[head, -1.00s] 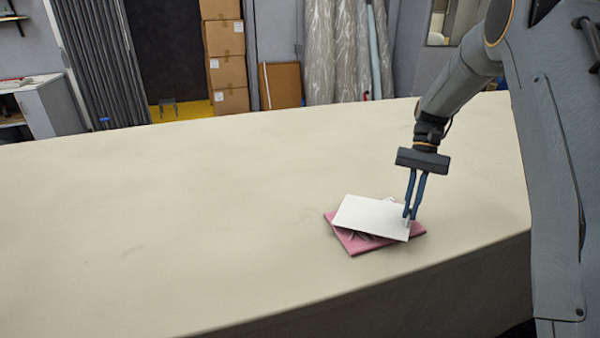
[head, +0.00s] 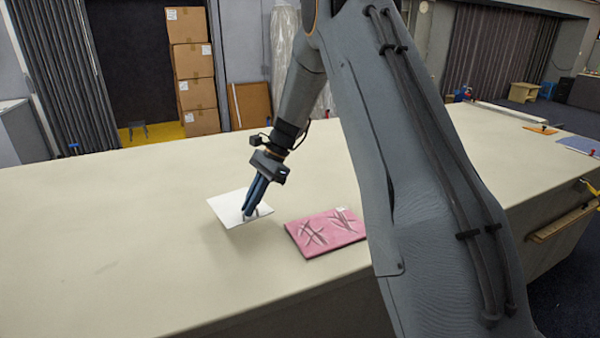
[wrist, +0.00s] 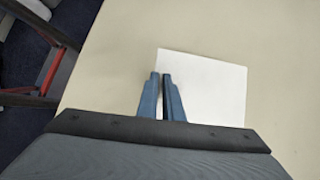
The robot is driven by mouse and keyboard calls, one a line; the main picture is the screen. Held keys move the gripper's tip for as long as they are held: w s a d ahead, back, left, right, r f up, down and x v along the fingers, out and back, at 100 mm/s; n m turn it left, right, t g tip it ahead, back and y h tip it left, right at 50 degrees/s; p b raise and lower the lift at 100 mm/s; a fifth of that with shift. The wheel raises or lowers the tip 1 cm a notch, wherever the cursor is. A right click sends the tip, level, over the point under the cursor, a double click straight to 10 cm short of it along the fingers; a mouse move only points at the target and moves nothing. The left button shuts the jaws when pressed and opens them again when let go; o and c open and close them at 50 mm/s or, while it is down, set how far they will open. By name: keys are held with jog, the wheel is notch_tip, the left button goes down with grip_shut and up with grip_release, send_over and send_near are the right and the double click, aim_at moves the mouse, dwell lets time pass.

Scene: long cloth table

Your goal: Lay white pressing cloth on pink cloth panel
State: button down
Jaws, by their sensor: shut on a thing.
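The pink cloth panel (head: 318,240) lies flat near the table's front edge in the head view, with dark crease-like marks on its uncovered top. The white pressing cloth (head: 228,209) is left of the panel, apart from it. My gripper (head: 249,211) is shut on the cloth near its right side. Whether the cloth touches the table or hangs just above it is hard to tell. In the wrist view, the white cloth (wrist: 215,85) extends flat beyond my nearly closed fingers (wrist: 160,78); the pink panel is not visible there.
The long cloth table (head: 110,230) is bare to the left and behind. An orange piece (head: 541,130) and a blue piece (head: 580,146) lie at its far right end. Cardboard boxes (head: 192,75) stand beyond the table. My arm hides part of the table's right side.

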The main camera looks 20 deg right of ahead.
jog(key=r+m+t, duration=0.1)
jog(key=m, duration=0.1)
jog(key=d+r+m+t+p, duration=0.1)
jog(key=m, duration=0.1)
jog(key=w+d+r+m+t, duration=0.1)
jog(key=m, duration=0.1)
jog(key=shift+w+r+t+p, duration=0.1)
jog(key=shift+r+t+p, duration=0.2)
jog(key=shift+r+t, duration=0.1)
jog(key=s+d+r+m+t+h+p, duration=0.2)
jog(key=s+d+m+h, duration=0.1)
jog(key=d+m, duration=0.35)
jog(key=s+d+r+m+t+h+p, duration=0.1)
jog(key=s+d+m+t+h+p, duration=0.2)
jog(key=d+m, duration=0.4)
jog(key=shift+m+g+h, duration=0.3)
jog(key=shift+m+g, duration=0.05)
jog(key=shift+g, duration=0.05)
jog(key=f+b, duration=0.4)
jog(key=b, duration=0.1)
jog(key=a+f+b, duration=0.1)
jog(key=f+b, duration=0.4)
jog(key=b, duration=0.1)
jog(key=f+b, duration=0.4)
jog(key=b, duration=0.2)
jog(key=shift+w+a+f, duration=0.15)
jog(key=shift+w+a, duration=0.1)
jog(key=shift+w, duration=0.05)
